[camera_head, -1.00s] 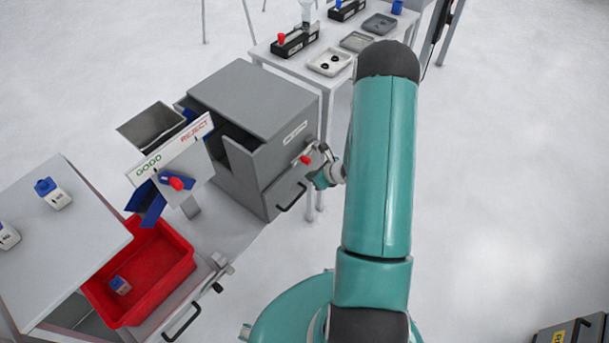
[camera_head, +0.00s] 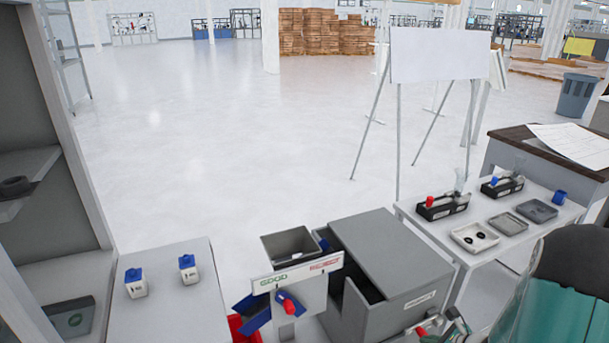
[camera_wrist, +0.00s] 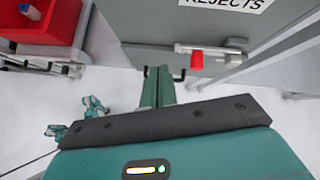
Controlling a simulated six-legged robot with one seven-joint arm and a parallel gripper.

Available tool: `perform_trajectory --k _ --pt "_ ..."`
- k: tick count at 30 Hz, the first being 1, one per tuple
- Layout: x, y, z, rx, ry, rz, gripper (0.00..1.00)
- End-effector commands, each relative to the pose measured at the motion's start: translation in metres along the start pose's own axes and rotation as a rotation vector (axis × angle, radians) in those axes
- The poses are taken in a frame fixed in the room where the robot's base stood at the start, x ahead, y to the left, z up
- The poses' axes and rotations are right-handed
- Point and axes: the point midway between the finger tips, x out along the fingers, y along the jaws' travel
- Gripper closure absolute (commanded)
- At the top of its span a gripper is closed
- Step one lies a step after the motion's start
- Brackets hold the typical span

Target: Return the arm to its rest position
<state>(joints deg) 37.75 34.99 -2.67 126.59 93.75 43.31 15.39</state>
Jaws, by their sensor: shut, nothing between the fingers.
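My gripper (camera_wrist: 158,75) shows in the wrist view with its two teal fingers together and nothing between them. It points toward the front of a grey cabinet (camera_wrist: 190,18) labelled REJECTS, near a dark handle. I cannot tell whether the fingers touch the handle. My teal arm (camera_head: 575,290) fills the lower right corner of the head view.
A red part (camera_wrist: 197,61) juts from the cabinet front. A red bin (camera_wrist: 42,18) is at upper left. In the head view, a GOOD/REJECT sign (camera_head: 297,274) stands beside the grey cabinet (camera_head: 388,250). A white table (camera_head: 425,225) with trays is at right.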

Motion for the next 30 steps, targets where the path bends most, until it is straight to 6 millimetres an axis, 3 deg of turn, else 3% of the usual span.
perform_trajectory --k 1,3,6,12,21,30 --pt "-0.008 0.007 0.029 -0.109 -0.015 0.03 1.0" --pt "-0.018 0.02 0.061 -0.257 -0.027 0.076 1.0" --pt "-0.035 0.043 0.101 -0.465 -0.039 0.138 1.0" --pt "-0.072 0.092 0.162 -0.879 -0.048 0.249 1.0" --pt "-0.138 0.162 0.211 -1.492 -0.003 0.376 1.0" --pt "-0.207 0.208 0.225 -2.077 0.133 0.44 1.0"
